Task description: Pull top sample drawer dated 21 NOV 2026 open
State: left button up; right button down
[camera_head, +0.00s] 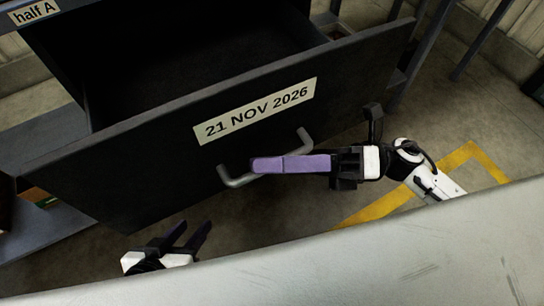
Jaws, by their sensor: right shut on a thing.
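The dark sample drawer (120,170) with the label "21 NOV 2026" (255,110) stands pulled out from its cabinet, and its dark interior shows behind the front panel. A grey bar handle (236,181) is on the front below the label. My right gripper (256,166) is shut on the handle, its purple fingers covering the middle of the bar. My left gripper (192,236) is below the drawer front at the lower left, apart from it, with its two purple-dark fingers spread and nothing seen between them.
A "half A" label (35,12) is on the cabinet at the top left. A pale grey surface (400,255) crosses the foreground. The concrete floor with a yellow line (470,152) is clear at the right. A grey shelf (40,235) lies at the left.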

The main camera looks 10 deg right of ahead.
jog(key=c, duration=2.1)
grip_release()
jog(key=shift+d, duration=0.1)
jog(key=v, duration=1)
jog(key=shift+d, duration=0.15)
